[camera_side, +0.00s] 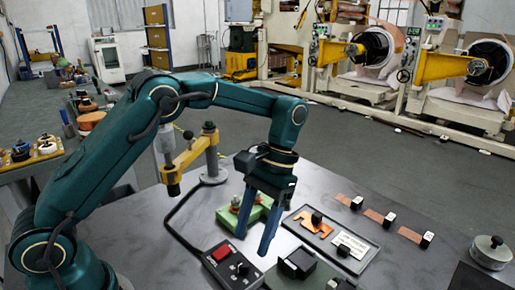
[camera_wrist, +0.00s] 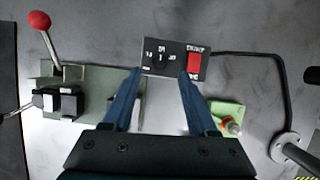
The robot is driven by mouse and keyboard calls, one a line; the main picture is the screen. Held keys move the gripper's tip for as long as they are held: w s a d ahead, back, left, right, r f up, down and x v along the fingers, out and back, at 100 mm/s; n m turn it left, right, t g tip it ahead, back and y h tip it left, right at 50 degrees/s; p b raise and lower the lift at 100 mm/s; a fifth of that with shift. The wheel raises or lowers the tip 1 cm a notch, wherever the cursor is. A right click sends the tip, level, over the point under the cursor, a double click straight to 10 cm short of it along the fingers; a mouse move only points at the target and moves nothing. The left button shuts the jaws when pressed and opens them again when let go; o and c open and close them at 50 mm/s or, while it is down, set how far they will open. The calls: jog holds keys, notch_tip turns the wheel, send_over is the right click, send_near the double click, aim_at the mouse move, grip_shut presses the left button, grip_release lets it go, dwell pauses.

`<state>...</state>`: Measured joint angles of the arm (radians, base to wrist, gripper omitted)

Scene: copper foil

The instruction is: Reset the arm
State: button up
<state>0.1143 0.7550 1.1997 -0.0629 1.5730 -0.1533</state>
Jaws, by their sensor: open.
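My gripper (camera_side: 252,243) hangs from my teal arm over the middle of the grey table, pointing down. Its two long blue fingers are apart with nothing between them. In the wrist view my gripper (camera_wrist: 162,75) also shows open, its tips in front of the near edge of a black control box (camera_wrist: 176,50) with a red switch. In the side view that control box (camera_side: 233,270) lies on the table at the front, left of the fingers. I cannot tell the exact height of the tips above the table.
A green block (camera_side: 255,210) stands behind the fingers. A fixture with black blocks (camera_side: 298,262) and a red-knobbed lever (camera_wrist: 40,22) is close by. A yellow-armed stand (camera_side: 190,152) rises behind.

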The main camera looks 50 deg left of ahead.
jog(key=shift+r, duration=0.1)
jog(key=s+a+r+t, duration=0.2)
jog(key=s+r+t, duration=0.2)
jog(key=r, duration=0.7)
jog(key=s+a+f+t, duration=0.2)
jog(key=s+f+t, duration=0.1)
jog(key=s+t, duration=0.3)
jog(key=shift+s+a+f+m, duration=0.15)
jog(key=shift+s+a+m, duration=0.15)
jog(key=shift+s, duration=0.45)
